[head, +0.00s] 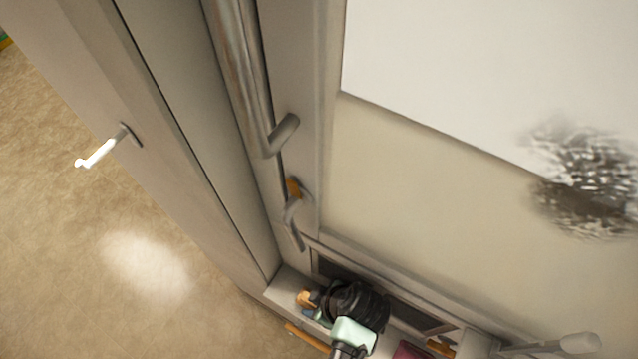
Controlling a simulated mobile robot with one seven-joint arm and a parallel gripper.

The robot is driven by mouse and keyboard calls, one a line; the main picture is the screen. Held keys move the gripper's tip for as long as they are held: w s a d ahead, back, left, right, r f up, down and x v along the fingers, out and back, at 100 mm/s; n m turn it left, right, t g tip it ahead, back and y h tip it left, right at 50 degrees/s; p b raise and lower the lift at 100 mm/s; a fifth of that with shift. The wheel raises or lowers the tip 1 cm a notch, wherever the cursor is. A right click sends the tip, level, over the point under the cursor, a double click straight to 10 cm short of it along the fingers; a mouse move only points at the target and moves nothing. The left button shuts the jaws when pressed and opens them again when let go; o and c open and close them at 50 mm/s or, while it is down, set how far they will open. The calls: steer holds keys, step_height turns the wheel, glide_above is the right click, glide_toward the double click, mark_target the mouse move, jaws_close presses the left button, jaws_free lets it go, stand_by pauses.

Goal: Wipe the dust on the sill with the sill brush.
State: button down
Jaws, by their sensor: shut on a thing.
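My gripper (348,305) is low in the head view, over a pale ledge that looks like the sill (283,287). Its black body and my mint-green wrist link cover most of what it holds. A tan wooden piece (307,298) shows at its left side and looks like part of the sill brush. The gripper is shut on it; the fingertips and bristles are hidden. I cannot make out the dust on the visible part of the ledge.
A tall frame with a metal handle (280,135) rises behind the ledge. A door with a lever handle (108,148) stands left. A wooden strip (305,338) and a dark red object (408,350) lie low. A dark speckled patch (585,180) marks the pale panel at right.

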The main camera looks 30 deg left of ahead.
steer(key=shift+s+d+r, duration=0.15)
steer(key=shift+s+r, duration=0.05)
steer(key=shift+r, duration=0.05)
steer(key=shift+s+d+r+p, duration=0.15)
steer(key=shift+s+r+p, duration=0.05)
steer(key=shift+r+p, duration=0.65)
steer(key=shift+w+r+p, duration=0.1)
steer(key=shift+r+p, duration=0.6)
steer(key=shift+p, duration=0.15)
step_height(320, 180, up, 4)
steer(key=p, duration=0.3)
steer(key=shift+f, duration=0.25)
steer(key=c, duration=0.9)
jaws_free()
jaws_close()
